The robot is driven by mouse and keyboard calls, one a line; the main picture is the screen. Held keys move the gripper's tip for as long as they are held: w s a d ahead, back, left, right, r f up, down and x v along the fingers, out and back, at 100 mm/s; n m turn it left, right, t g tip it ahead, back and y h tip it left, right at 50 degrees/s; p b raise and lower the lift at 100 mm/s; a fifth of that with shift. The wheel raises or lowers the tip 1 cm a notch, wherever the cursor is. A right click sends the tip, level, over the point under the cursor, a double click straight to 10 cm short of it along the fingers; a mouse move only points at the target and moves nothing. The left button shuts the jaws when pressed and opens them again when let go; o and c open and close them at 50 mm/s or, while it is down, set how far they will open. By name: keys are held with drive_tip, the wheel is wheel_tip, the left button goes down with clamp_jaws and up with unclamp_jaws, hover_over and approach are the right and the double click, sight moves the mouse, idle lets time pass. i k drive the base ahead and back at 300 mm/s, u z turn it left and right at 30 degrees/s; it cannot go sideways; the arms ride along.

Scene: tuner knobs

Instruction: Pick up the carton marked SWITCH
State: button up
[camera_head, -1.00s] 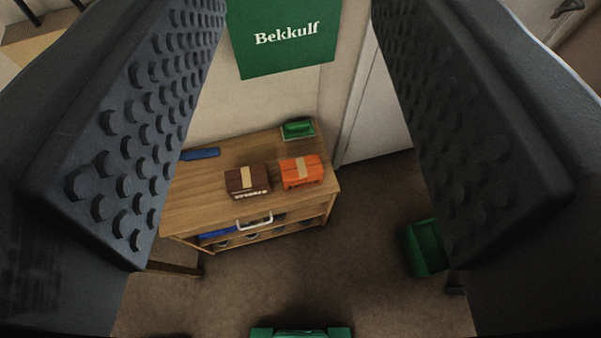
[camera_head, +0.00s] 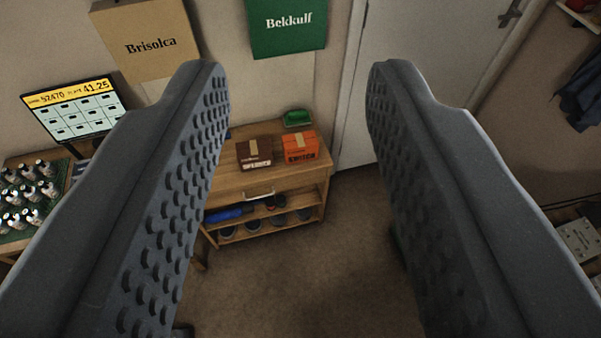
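The orange carton (camera_head: 300,147) stands on top of a wooden cabinet in the middle distance. Its front carries dark lettering that appears to read SWITCH, and a tan tape strip runs over it. A brown carton (camera_head: 254,152) with a similar tape strip and a small white label stands just left of it. My gripper (camera_head: 295,75) is open and empty. Its two dark studded fingers frame the cartons from left and right, well short of the cabinet. Nothing hides the orange carton.
The wooden cabinet (camera_head: 262,181) has a white handle and open shelves with dark round items. A green tray (camera_head: 297,118) lies behind the cartons. A register screen (camera_head: 75,110) and bottles (camera_head: 30,193) stand at left. Brown floor (camera_head: 300,270) lies clear in front.

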sight(298, 148)
drive_tip(key=z, duration=0.7)
drive_tip(key=i, duration=1.85)
drive_tip(key=u, duration=0.7)
